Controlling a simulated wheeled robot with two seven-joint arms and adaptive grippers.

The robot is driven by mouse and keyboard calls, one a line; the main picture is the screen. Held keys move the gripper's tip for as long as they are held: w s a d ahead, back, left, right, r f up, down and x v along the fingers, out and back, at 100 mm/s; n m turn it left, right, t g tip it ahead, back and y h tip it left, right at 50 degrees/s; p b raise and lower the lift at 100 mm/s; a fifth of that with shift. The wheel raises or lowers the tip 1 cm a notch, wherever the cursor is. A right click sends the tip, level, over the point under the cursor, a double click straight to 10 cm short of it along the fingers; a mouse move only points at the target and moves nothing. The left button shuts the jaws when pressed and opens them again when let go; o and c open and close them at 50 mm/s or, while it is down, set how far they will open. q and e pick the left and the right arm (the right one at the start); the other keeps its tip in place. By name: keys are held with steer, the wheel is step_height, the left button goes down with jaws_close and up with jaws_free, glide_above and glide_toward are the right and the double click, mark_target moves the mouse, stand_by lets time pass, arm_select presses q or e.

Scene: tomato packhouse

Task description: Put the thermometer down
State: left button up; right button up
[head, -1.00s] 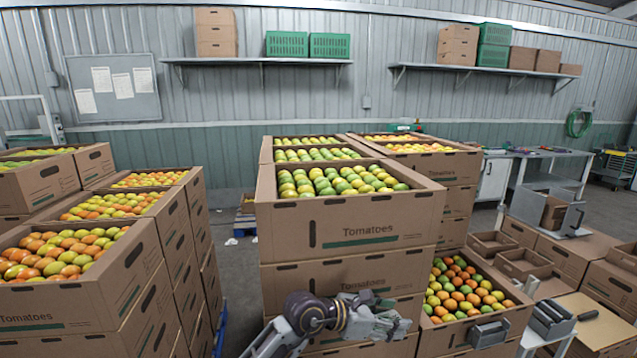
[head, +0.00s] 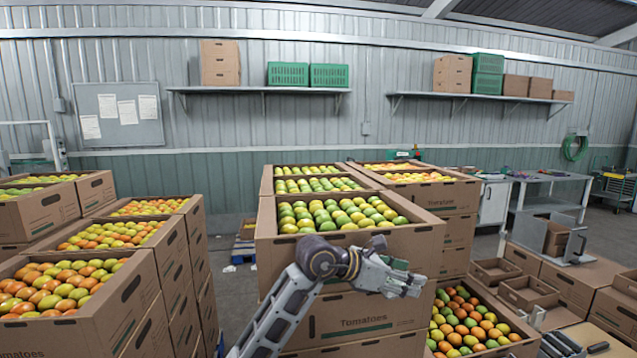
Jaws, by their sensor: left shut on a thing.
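My left arm reaches in from the bottom, in front of the middle stack of tomato cartons (head: 290,249). My left gripper (head: 412,287) points right, with its fingers shut, in front of the front face of the stack's upper cartons. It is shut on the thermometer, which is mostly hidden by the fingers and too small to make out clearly.
An open carton of red and green tomatoes (head: 521,347) sits low at the right. Several tomato cartons (head: 124,290) stand at the left. Empty cartons (head: 527,292) and a workbench (head: 550,179) are farther right. Grey floor (head: 237,285) shows between the stacks.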

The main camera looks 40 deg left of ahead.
arm_select(q)
step_height(320, 180, up, 13)
steer(key=a+p, duration=0.1)
steer(key=a, duration=0.2)
step_height(320, 180, up, 10)
steer(key=m+h+p, duration=0.1)
steer(key=p, duration=0.2)
glide_above(343, 219)
steer(key=shift+g, duration=0.4)
arm_select(e)
steer(key=shift+s+a+r, duration=0.1)
steer(key=shift+a+r, duration=0.25)
steer(key=shift+r, duration=0.4)
steer(key=shift+s+a+r, duration=0.1)
steer(key=shift+a+r, duration=0.25)
steer(key=shift+r, duration=0.35)
steer(key=shift+s+a+r, duration=0.1)
steer(key=shift+a+r, duration=0.25)
steer(key=shift+r, duration=0.4)
arm_select(q)
steer(key=shift+f, duration=0.1)
steer(key=shift+f, duration=3.05)
arm_select(e)
steer(key=shift+d, duration=0.25)
arm_select(q)
steer(key=shift+f, duration=0.1)
arm_select(e)
steer(key=shift+a, duration=0.2)
